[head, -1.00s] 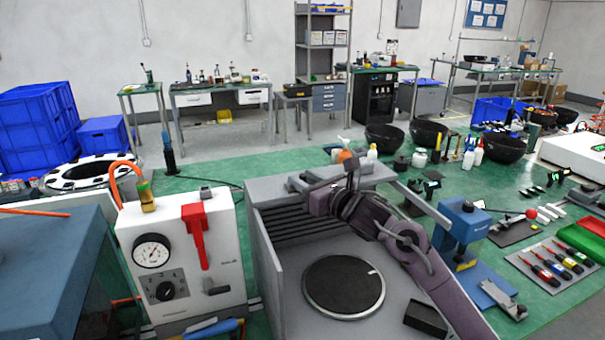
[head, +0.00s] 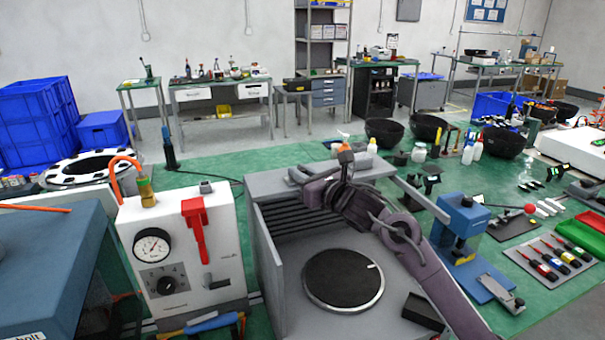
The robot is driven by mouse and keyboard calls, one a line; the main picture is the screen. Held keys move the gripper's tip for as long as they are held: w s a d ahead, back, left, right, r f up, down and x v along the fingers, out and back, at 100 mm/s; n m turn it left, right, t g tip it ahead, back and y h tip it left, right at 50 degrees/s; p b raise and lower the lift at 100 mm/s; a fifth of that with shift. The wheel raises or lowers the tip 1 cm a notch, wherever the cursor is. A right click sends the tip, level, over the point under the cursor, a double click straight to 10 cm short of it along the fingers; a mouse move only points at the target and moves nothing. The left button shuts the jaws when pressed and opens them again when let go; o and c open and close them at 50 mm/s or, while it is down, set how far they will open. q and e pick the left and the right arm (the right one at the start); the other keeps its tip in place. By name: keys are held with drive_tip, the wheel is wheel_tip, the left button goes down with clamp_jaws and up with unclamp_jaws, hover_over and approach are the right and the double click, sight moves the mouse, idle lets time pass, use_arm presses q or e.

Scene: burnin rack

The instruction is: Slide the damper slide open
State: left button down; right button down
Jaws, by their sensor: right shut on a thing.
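The grey open-topped burn-in box (head: 268,262) stands on the green bench in front of me, with dark slats on its back wall and a round dark plate (head: 343,279) on its floor. The damper slide (head: 301,174) appears as a small grey piece on the box's back top ledge. My right gripper (head: 316,189) is at that ledge, its arm reaching in from the lower right across the box. It is shut on the damper slide; its own wrist hides most of the grip. My left gripper is out of view.
Left of the box stands a white control unit (head: 225,265) with a gauge, a dial and a red lever (head: 196,225). A blue press (head: 461,222) stands at the right. A small black block (head: 423,311) lies in the box's front right.

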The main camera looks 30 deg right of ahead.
sight(276, 186)
drive_tip(key=a+b, duration=0.2)
drive_tip(key=a, duration=0.1)
drive_tip(key=w+a+b, duration=0.1)
drive_tip(key=a+b, duration=0.1)
drive_tip(key=a, duration=0.1)
drive_tip(key=shift+w, duration=0.2)
drive_tip(key=c, duration=1.8)
unclamp_jaws()
drive_tip(key=o, duration=0.3)
drive_tip(key=shift+a, duration=0.15)
drive_tip(key=shift+o, duration=0.2)
